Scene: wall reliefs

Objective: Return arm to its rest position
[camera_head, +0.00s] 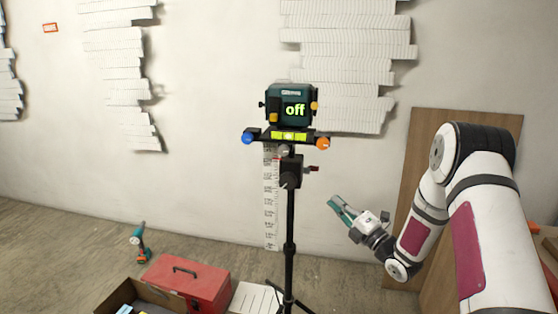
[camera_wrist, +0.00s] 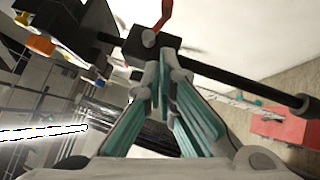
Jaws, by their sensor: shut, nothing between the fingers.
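My arm (camera_head: 480,210) reaches in from the right side of the head view, bent at the elbow with its forearm low. My gripper (camera_head: 336,203) is at its end, pointing up and left, to the right of the tripod pole. Its teal fingers are shut and empty. In the wrist view the fingers of my gripper (camera_wrist: 160,95) come together near the tripod's dark clamp (camera_wrist: 152,44) with a red lever. Whether they touch it I cannot tell; in the head view they look apart from the tripod (camera_head: 291,225).
A red toolbox (camera_head: 190,283), an open box (camera_head: 140,298) and a drill (camera_head: 139,240) are on the floor at left. White reliefs (camera_head: 345,60) hang on the wall. A brown board (camera_head: 425,150) leans behind my arm.

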